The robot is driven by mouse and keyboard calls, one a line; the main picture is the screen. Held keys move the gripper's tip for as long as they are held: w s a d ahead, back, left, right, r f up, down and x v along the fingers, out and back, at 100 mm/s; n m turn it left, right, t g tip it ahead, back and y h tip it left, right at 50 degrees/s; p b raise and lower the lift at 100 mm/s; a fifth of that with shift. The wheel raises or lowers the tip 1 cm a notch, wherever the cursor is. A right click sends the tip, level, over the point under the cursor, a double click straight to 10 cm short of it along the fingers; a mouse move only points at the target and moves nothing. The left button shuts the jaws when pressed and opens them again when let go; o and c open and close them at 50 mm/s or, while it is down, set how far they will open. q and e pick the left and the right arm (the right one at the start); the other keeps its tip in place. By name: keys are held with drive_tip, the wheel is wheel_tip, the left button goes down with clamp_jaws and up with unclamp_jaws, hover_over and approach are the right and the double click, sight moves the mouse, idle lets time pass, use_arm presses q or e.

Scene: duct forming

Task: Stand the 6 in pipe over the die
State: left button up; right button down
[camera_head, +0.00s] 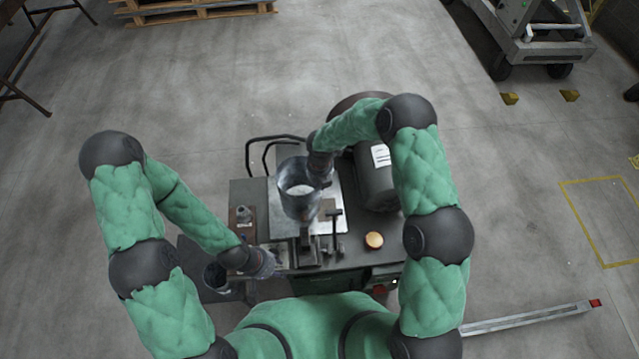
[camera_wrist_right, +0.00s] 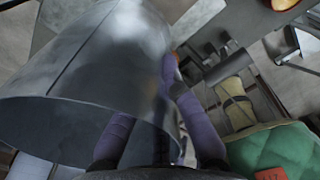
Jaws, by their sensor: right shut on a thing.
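The pipe (camera_head: 298,204) is a grey sheet-metal tube, upright or nearly so over the machine's plate in the head view, with its open top facing me. It fills the left of the right wrist view (camera_wrist_right: 75,75). My right gripper (camera_head: 322,178) is shut on the pipe's wall; in the wrist view its purple fingers (camera_wrist_right: 165,125) lie on either side of the wall. The die is not clearly seen; a pale patch shows inside the pipe. Whether the pipe touches the plate is unclear. My left gripper (camera_head: 268,264) is at the machine's front left, apart from the pipe, its fingers too small to judge.
Another open cylinder (camera_head: 216,277) stands at front left. A wheeled cart (camera_head: 535,35) and pallets (camera_head: 190,10) are far back.

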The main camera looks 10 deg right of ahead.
drive_tip(key=shift+w+f+b, duration=0.1)
drive_tip(key=shift+f+b, duration=1.8)
drive_tip(key=shift+f, duration=1.25)
drive_tip(key=c, duration=1.3)
unclamp_jaws()
wheel_tip(320, 180, up, 12)
drive_tip(key=shift+r, duration=0.1)
